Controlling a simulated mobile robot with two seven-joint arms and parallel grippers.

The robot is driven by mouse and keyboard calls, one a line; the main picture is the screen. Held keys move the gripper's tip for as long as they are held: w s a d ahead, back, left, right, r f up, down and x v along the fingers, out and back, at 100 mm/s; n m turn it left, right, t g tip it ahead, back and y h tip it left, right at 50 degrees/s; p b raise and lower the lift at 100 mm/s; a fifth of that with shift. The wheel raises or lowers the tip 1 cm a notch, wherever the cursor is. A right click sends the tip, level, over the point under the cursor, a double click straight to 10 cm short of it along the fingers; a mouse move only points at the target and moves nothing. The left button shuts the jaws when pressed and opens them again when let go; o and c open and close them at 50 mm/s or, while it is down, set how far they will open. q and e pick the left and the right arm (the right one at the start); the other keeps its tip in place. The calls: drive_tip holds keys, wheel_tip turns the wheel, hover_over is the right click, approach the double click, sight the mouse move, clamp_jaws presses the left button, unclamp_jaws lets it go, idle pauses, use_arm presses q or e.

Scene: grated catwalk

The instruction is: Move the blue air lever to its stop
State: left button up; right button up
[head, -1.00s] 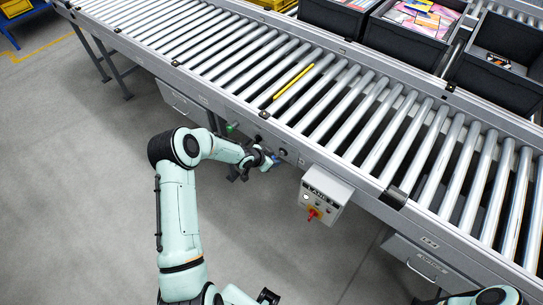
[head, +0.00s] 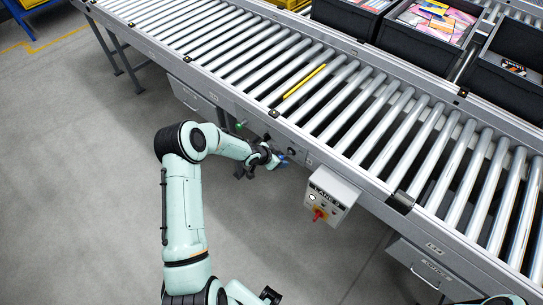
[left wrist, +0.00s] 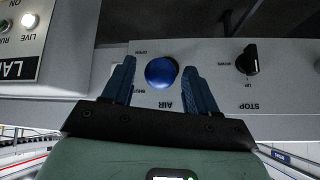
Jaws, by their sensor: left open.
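The blue air lever shows in the left wrist view as a rounded blue handle end (left wrist: 161,72) on a grey panel marked AIR. My left gripper (left wrist: 160,67) is open, with one dark blue finger on each side of the handle. Gaps show between the handle and both fingers; its depth between them is hard to judge. In the head view my left gripper (head: 276,158) is at the conveyor's near side rail, where the lever is too small to make out clearly.
A black knob (left wrist: 247,60) marked STOP sits right of the lever in the wrist view. A grey control box (head: 331,193) with a red-and-yellow switch juts from the conveyor (head: 240,60). Dark bins (head: 424,35) stand behind. The floor left of my arm is clear.

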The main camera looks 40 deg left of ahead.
use_arm(q)
drive_tip(key=p+v, duration=0.2)
drive_tip(key=v, duration=1)
drive_tip(key=shift+p, duration=0.4)
use_arm(e)
drive_tip(key=w+r, duration=0.1)
drive_tip(key=r, duration=0.1)
drive_tip(key=w+r, duration=0.1)
drive_tip(key=w, duration=0.1)
drive_tip(key=shift+r, duration=0.4)
